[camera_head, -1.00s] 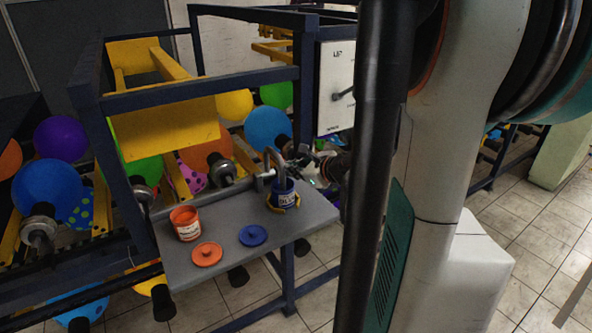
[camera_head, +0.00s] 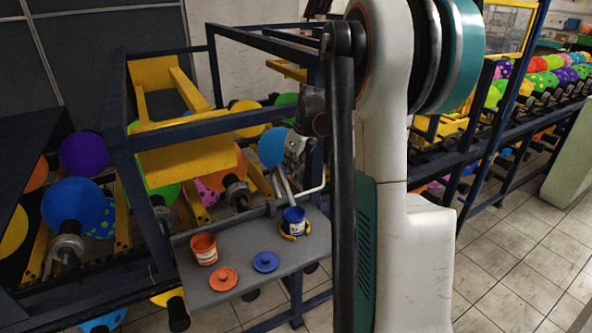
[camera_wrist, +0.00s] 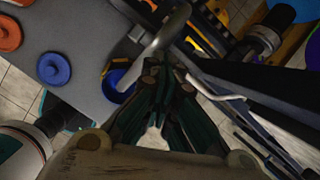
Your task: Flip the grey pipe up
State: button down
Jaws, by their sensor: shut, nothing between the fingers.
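The grey pipe (camera_head: 284,186) stands at the back edge of the grey shelf, beside and just behind the blue paint can (camera_head: 293,221). In the wrist view the bent grey pipe (camera_wrist: 166,34) passes close in front of my fingertips, with its end near the blue can (camera_wrist: 118,78). My gripper (camera_wrist: 163,76) is shut and empty, its dark fingers together close to the pipe; I cannot tell whether they touch it. In the head view my gripper (camera_head: 296,148) is small and partly hidden by the frame, above the pipe.
On the shelf (camera_head: 222,289) are an orange can (camera_head: 203,249), an orange lid (camera_head: 223,279) and a blue lid (camera_head: 265,262). A dark blue frame (camera_head: 225,120) surrounds the rack.

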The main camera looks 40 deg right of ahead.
jog(key=shift+w+d+r, duration=0.1)
jog(key=shift+w+d, duration=0.05)
jog(key=shift+w, duration=0.5)
jog(key=shift+w+d+r, duration=0.1)
jog(key=shift+w+d, duration=0.05)
jog(key=shift+w, duration=0.45)
jog(key=shift+s, duration=0.1)
